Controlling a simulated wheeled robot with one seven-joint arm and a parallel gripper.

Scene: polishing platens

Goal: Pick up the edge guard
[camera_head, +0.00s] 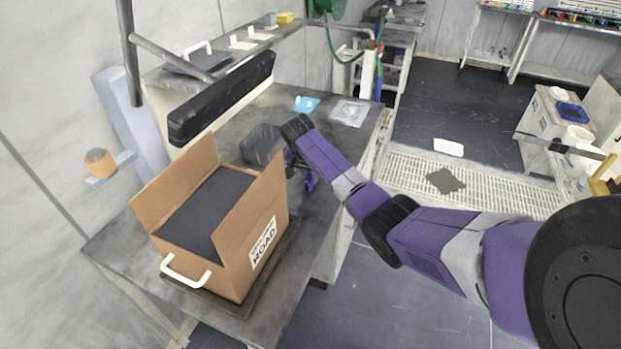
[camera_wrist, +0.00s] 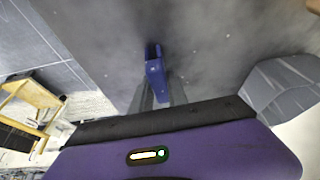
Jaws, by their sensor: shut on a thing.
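The edge guard (camera_wrist: 154,70) appears to be the small blue channel-shaped piece between the fingers of my gripper (camera_wrist: 160,92) in the wrist view. My gripper is shut on it, and its far end sticks out past the fingertips. In the head view my gripper (camera_head: 300,172) is low over the right part of the grey workbench (camera_head: 327,200), with blue showing at its end. My wrist hides part of it there. I cannot tell whether the edge guard touches the bench.
An open cardboard box (camera_head: 266,225) with dark contents stands front left on the bench. A dark grey block (camera_head: 260,145) sits close left of my gripper. A long black padded bar (camera_head: 222,97) runs behind. Flat packets (camera_head: 349,112) lie at the back right.

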